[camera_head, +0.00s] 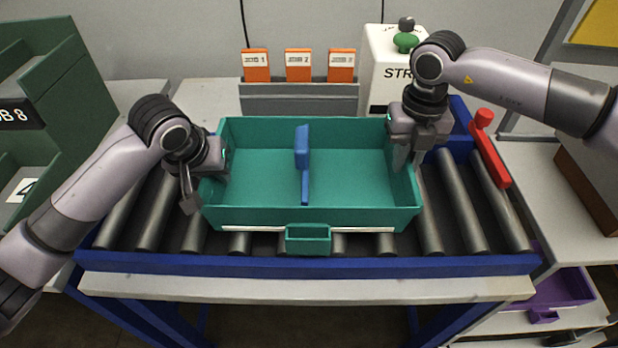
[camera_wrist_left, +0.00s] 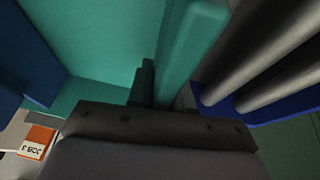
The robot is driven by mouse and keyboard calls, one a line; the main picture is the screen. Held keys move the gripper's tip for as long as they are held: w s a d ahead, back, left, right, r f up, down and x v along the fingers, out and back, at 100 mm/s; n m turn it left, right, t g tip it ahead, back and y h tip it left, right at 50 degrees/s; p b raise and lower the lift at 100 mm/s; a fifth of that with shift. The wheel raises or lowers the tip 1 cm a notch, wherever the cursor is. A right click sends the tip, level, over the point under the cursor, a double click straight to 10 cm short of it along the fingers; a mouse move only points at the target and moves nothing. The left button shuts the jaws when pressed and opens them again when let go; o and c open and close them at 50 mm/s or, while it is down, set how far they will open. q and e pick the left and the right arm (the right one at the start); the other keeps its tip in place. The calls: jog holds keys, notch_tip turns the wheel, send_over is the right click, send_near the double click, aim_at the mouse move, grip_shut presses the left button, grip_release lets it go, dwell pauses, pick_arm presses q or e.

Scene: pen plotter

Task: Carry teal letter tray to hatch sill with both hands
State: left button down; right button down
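The teal letter tray (camera_head: 260,217) is level over the roller conveyor. I cannot tell whether it rests on the rollers or is slightly lifted. A blue upright piece (camera_head: 303,165) stands inside it. My left gripper (camera_head: 201,188) is at the tray's left wall. In the left wrist view the tray wall (camera_wrist_left: 186,45) fills the gap between its fingers, with one dark finger (camera_wrist_left: 143,85) on the inner side. My right gripper (camera_head: 407,160) is at the right wall, its fingers close together across the rim. The far fingers are partly hidden in the head view.
The conveyor has a blue frame (camera_head: 330,265) and a pale front ledge (camera_head: 310,287). A red lever (camera_head: 491,155) stands at its right. Behind are a grey rack (camera_head: 298,98) with orange job cards (camera_head: 298,65) and a white box (camera_head: 384,70). Green shelving (camera_head: 60,100) is at left.

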pick_arm(q)
jog(key=shift+d+r, duration=0.1)
pick_arm(e)
jog(key=shift+r, duration=0.1)
